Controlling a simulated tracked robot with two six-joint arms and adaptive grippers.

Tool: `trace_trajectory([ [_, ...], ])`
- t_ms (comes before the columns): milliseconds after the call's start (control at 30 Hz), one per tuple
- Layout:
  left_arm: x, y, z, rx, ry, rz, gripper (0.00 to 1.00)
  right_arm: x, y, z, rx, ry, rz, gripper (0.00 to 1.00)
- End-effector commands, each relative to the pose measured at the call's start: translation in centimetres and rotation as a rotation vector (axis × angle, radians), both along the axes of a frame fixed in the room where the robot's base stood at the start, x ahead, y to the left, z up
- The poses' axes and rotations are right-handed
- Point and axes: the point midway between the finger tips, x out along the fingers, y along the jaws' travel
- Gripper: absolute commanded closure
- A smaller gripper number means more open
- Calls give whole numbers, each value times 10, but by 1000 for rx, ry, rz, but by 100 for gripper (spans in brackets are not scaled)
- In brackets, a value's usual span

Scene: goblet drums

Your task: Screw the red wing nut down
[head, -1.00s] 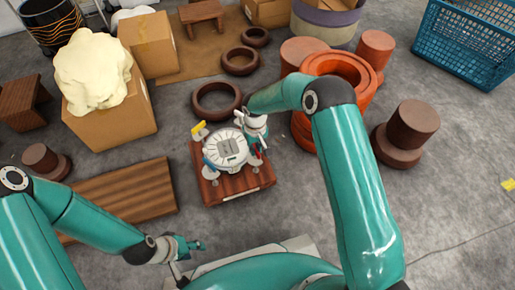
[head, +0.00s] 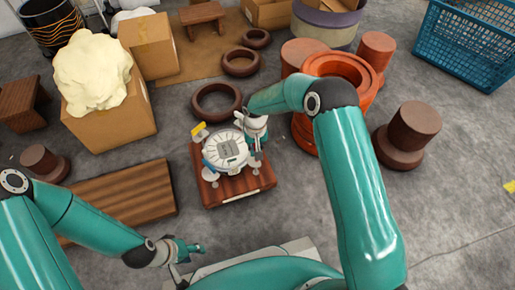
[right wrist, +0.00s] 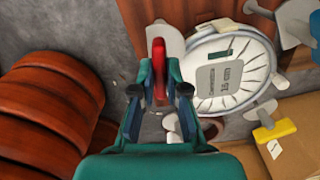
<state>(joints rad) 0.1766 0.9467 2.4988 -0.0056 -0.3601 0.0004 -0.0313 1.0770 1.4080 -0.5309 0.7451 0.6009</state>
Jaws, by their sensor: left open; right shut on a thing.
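The red wing nut (right wrist: 158,62) shows in the right wrist view between the fingers of my right gripper (right wrist: 158,85), which is shut on it. In the head view my right gripper (head: 256,150) is at the right side of a round white drum-like device (head: 222,160), and it hides the nut. The device has a grey label and also shows in the right wrist view (right wrist: 205,92). A yellow wing nut (head: 198,129) and a blue wing nut (head: 208,166) are at its left side. My left gripper (head: 190,249) is open and empty, low in the head view.
The device sits on a reddish wooden board (head: 245,186). A brown ring (head: 197,104) lies behind it, and orange drum parts (head: 303,137) stand to the right. A wooden slab (head: 130,195) lies left.

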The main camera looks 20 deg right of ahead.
Motion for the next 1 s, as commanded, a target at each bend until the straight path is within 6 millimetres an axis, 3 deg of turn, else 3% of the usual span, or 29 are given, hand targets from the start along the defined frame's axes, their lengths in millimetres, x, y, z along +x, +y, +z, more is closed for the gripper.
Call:
trace_trajectory([
  [33,0,0,0,0,0,0,55,5,1,3,3,-17,0,100],
  [67,0,0,0,0,0,0,55,5,1,3,3,-17,0,83],
  [200,0,0,0,0,0,0,55,4,1,2,2,-12,1,61],
  [633,0,0,1,0,0,0,55,2,0,9,2,-7,1,61],
  [767,0,0,1,0,0,0,55,3,0,27,2,-9,1,61],
  [1000,0,0,1,0,0,0,55,3,0,75,1,-11,2,61],
])
